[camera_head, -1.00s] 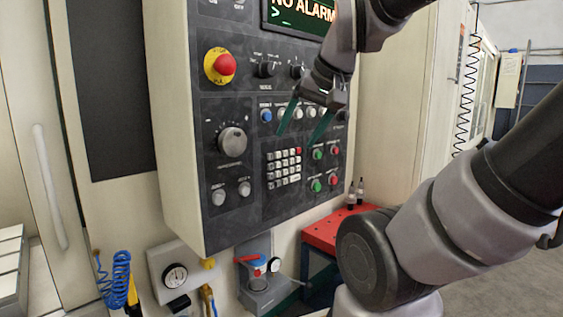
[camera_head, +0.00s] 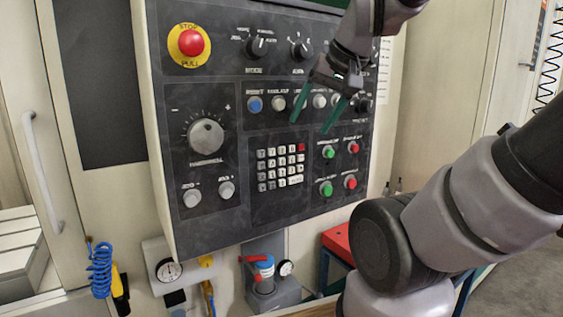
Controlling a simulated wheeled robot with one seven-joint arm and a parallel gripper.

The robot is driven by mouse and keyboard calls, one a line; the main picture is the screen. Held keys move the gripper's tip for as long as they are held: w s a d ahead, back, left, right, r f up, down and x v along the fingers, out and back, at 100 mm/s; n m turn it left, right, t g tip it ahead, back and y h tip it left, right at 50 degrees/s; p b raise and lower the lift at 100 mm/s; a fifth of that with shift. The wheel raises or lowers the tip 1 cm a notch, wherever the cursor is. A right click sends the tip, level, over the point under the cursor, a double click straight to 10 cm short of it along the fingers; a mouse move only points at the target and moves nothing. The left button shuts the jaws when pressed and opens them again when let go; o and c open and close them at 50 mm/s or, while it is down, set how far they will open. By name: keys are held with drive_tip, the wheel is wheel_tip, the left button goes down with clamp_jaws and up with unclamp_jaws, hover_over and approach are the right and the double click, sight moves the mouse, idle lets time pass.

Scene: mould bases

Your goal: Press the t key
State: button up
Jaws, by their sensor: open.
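The keypad (camera_head: 280,167) is a block of small white keys with one red key, low in the middle of the dark control panel (camera_head: 300,205). The key letters are too small to read, so I cannot tell which one is t. My gripper (camera_head: 312,127) is open, with two green fingers pointing down and left. Its fingertips are in front of the panel, above and right of the keypad in the picture. I see nothing between the fingers. Whether they touch the panel cannot be told.
A red stop button (camera_head: 190,42) on a yellow ring and a large grey dial (camera_head: 206,135) are on the panel's left. Green and red buttons (camera_head: 327,188) are right of the keypad. A row of round buttons (camera_head: 278,102) runs above it. A red table (camera_head: 337,240) stands below right.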

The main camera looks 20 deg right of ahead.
clamp_jaws()
idle(1.6)
